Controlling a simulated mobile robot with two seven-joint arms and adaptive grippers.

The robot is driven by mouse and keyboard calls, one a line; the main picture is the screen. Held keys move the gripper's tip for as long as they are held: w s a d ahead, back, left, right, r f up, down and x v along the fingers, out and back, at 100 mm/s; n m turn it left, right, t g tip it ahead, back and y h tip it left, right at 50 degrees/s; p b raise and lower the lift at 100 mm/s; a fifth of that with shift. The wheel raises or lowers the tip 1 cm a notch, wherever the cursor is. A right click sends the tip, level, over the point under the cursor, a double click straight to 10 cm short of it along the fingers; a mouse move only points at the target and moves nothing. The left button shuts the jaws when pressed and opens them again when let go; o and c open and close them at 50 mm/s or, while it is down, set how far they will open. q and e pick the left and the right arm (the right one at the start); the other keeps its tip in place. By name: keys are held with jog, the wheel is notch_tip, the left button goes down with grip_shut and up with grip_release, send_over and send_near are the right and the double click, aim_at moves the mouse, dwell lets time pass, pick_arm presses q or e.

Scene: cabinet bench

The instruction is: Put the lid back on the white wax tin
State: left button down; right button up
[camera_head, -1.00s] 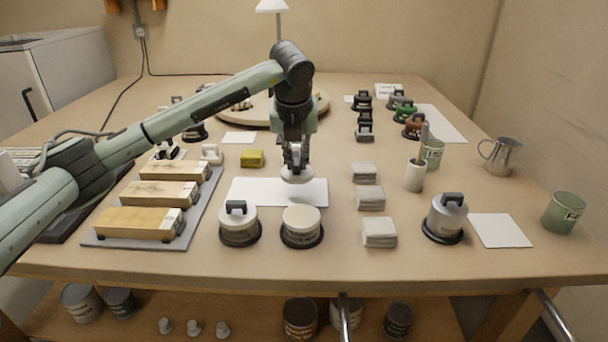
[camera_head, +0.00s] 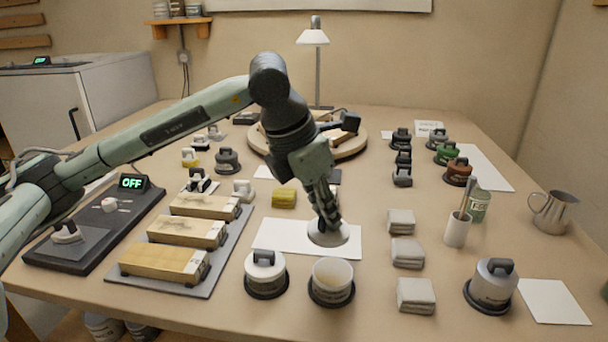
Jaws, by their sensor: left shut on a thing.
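An open white tin (camera_head: 331,284) stands upright on a dark round base near the front of the bench, its pale inside showing. My left gripper (camera_head: 330,216) is shut on a pale round lid (camera_head: 326,236). The fingers hide most of the lid's handle. The lid appears over the right half of a white sheet (camera_head: 277,238), behind the open tin and apart from it. I cannot tell whether the lid touches the sheet. My right gripper is not in view.
A lidded white tin (camera_head: 265,275) stands just left of the open one. Folded cloths (camera_head: 408,254) lie to its right, with a lidded metal tin (camera_head: 493,287) further right. Wooden blocks (camera_head: 165,262) lie on a grey mat at left. A turntable (camera_head: 357,143) stands behind.

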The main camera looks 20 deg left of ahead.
aim_at(329, 240)
pick_arm(q)
jog(key=shift+s+d+m+h, duration=0.3)
jog(key=shift+s+d+m, duration=0.6)
jog(key=shift+s, duration=0.1)
jog(key=shift+s+f, duration=0.1)
jog(key=shift+f, duration=0.3)
notch_tip(329, 240, down, 3)
jog(key=shift+f+b, duration=0.15)
jog(key=shift+b, duration=0.8)
jog(key=shift+f+b, duration=1.1)
jog(key=shift+b, duration=0.05)
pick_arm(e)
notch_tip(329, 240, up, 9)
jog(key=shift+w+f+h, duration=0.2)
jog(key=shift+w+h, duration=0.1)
pick_arm(q)
jog(key=shift+b, duration=0.6)
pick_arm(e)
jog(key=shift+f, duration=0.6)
pick_arm(q)
jog(key=shift+f+b, duration=0.2)
jog(key=shift+b, duration=0.4)
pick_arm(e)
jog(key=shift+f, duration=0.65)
